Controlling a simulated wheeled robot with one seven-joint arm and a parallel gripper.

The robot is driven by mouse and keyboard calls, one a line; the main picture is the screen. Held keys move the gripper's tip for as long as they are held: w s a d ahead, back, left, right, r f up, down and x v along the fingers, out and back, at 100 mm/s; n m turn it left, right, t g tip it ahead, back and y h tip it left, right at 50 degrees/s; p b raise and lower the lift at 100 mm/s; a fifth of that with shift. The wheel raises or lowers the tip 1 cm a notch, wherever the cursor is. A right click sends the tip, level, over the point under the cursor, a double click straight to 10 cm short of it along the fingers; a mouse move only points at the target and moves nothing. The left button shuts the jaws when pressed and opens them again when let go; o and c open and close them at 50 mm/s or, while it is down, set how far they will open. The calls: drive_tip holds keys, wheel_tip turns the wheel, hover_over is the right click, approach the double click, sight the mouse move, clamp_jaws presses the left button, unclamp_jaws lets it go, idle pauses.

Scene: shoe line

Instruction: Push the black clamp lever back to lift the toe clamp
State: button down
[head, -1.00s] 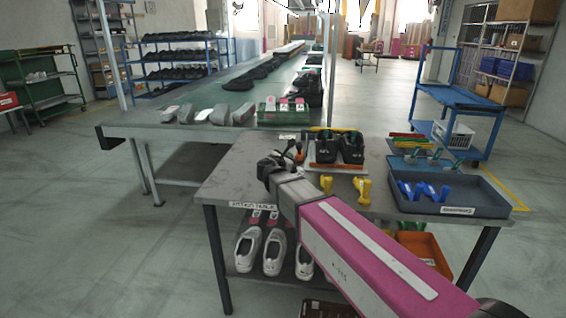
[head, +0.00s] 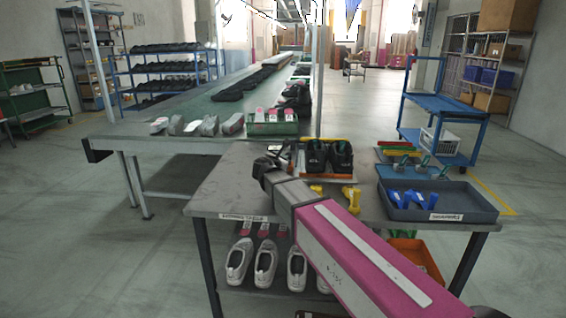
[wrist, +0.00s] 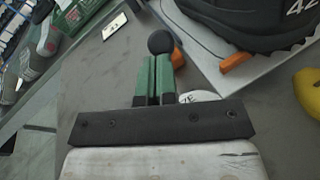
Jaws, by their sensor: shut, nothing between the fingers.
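The clamp lever's round black knob (wrist: 160,41) shows at the top middle of the wrist view, with a short orange piece beside it. My gripper (wrist: 153,62) has its two green fingers shut together and empty. In the picture the fingertips lie just below the knob; I cannot tell if they touch it. Black shoes (head: 330,157) stand on a light plate with orange corner blocks (wrist: 237,61) to the right. In the head view my gripper (head: 275,155) is small and dark beside the shoes. The toe clamp itself is not clearly visible.
A yellow tool (head: 351,198) stands in front of the shoes; its edge shows at right in the wrist view. A grey-blue tray (head: 470,208) with blue parts is at the table's right. A green box (head: 272,128) sits on the conveyor's end behind. The table's left part is bare.

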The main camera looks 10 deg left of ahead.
drive_tip(key=shift+w+r+g, duration=0.25)
drive_tip(key=shift+r+g, duration=0.05)
drive_tip(key=w+r+n+g, duration=0.2)
drive_tip(key=w+r+g, duration=0.1)
drive_tip(key=w+g, duration=0.7)
drive_tip(key=shift+w+a+r+g+y, duration=0.2)
drive_tip(key=shift+w+a+g+y, duration=0.2)
drive_tip(key=shift+w, duration=1.35)
drive_tip(key=a+v, duration=0.1)
drive_tip(key=v, duration=1.2)
